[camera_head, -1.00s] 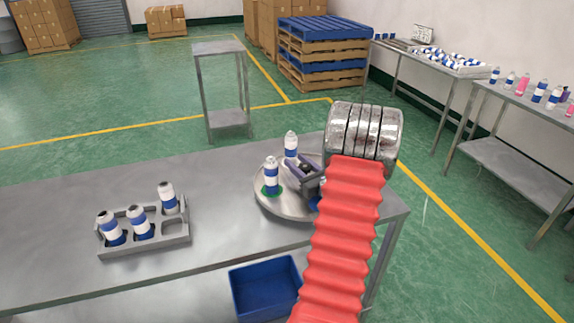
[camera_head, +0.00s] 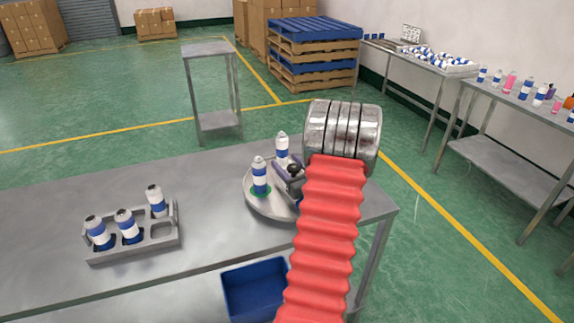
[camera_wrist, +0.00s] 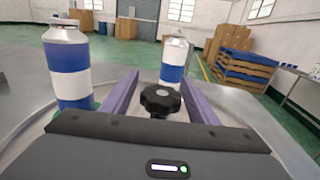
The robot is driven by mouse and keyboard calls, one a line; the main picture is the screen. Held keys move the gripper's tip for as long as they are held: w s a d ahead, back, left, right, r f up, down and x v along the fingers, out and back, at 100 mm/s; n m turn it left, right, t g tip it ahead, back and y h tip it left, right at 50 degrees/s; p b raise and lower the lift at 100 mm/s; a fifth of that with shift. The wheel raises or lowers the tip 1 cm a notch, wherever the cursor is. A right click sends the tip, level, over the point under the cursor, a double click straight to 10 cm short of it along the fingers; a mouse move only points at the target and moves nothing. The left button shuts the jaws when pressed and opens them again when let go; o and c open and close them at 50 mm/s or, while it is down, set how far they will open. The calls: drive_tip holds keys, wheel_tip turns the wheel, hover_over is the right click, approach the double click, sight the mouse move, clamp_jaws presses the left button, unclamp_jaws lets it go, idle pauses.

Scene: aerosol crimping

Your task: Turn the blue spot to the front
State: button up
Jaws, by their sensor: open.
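A round grey turntable (camera_head: 252,203) stands at the right end of the metal table. A blue-and-white can (camera_head: 260,176) stands on its green spot (camera_head: 268,190), and another can (camera_head: 282,145) stands behind. Both show in the wrist view, the near one (camera_wrist: 71,72) at left and the far one (camera_wrist: 173,63) ahead. A black knob (camera_wrist: 160,101) rises from the turntable. My gripper (camera_wrist: 160,82) is open, its purple fingers on either side of the knob, with no clear grip on it. A sliver of blue (camera_head: 299,204) shows beside my red arm; my arm hides the turntable's right side.
A grey rack (camera_head: 150,245) with several cans stands on the table's left part. A blue bin (camera_head: 254,290) is below the front edge. A small metal stand (camera_head: 207,50) and stacked pallets (camera_head: 312,50) are behind. The table between rack and turntable is clear.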

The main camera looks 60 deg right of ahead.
drive_tip(key=v, duration=1.3)
drive_tip(key=shift+s+a, duration=0.15)
drive_tip(key=shift+s, duration=0.2)
drive_tip(key=shift+w, duration=0.1)
